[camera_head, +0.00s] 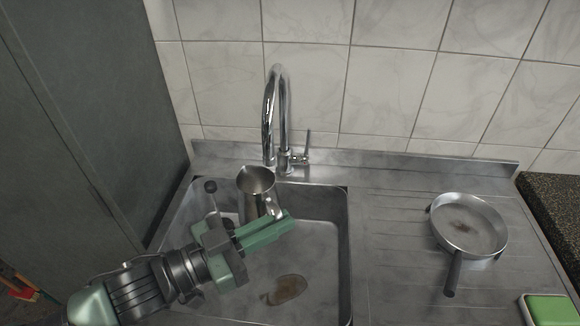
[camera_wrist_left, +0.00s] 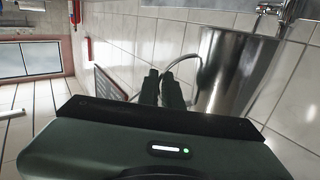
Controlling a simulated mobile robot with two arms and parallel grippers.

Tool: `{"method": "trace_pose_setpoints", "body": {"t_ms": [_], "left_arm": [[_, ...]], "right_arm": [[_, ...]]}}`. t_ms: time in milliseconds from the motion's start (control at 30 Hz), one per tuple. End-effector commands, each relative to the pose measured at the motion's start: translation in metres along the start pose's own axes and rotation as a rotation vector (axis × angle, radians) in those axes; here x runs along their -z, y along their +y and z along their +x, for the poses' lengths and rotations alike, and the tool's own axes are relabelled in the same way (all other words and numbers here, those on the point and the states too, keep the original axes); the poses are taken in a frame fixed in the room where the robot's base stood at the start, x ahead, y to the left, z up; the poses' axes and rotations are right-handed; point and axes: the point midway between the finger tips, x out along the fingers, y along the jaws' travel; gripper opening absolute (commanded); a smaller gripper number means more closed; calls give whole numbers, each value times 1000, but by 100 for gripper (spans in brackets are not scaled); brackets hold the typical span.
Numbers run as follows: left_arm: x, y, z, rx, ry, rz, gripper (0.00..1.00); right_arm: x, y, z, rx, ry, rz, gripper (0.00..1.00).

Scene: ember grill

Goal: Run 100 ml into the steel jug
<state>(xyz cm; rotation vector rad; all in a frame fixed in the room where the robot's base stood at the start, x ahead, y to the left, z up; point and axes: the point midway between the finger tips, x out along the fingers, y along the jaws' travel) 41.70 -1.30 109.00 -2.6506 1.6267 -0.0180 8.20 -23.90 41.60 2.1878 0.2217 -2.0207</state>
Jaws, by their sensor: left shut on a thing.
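The steel jug (camera_head: 254,186) is upright in the sink, under the spout of the chrome tap (camera_head: 269,125). My left gripper (camera_head: 284,222) comes in from the left and is shut on the jug's handle. In the left wrist view the jug (camera_wrist_left: 232,75) stands to the right of my gripper fingers (camera_wrist_left: 165,88), with its handle between them. The tap's lever (camera_head: 308,146) stands up at the right of the tap base. No water stream shows at the spout. The inside of the jug is too dark to tell any water level. My right gripper is not in view.
The sink basin (camera_head: 325,255) has a brown stain (camera_head: 287,289) on its floor. A steel pan (camera_head: 468,218) with a brown residue sits on the ribbed drainboard (camera_head: 390,235). A green-topped sponge (camera_head: 551,309) is at the lower right. A tall grey panel (camera_head: 100,100) stands close on the left.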

Motion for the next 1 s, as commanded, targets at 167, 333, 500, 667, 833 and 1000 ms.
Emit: {"method": "trace_pose_setpoints", "body": {"t_ms": [167, 333, 500, 667, 833, 1000], "left_arm": [[-10, -5, -8, -17, 1, -1, 0], [-32, -4, -8, -19, 3, -4, 0], [-53, -3, -8, -18, 3, -2, 0], [-63, -3, -8, -19, 4, 0, 0], [-65, -3, -8, -19, 5, 1, 0], [-66, -3, -8, -18, 3, -1, 0]], "right_arm": [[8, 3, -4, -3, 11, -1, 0], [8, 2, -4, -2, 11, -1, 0], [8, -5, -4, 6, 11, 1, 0], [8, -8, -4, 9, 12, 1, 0], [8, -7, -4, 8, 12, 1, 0], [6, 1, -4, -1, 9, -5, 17]]}}
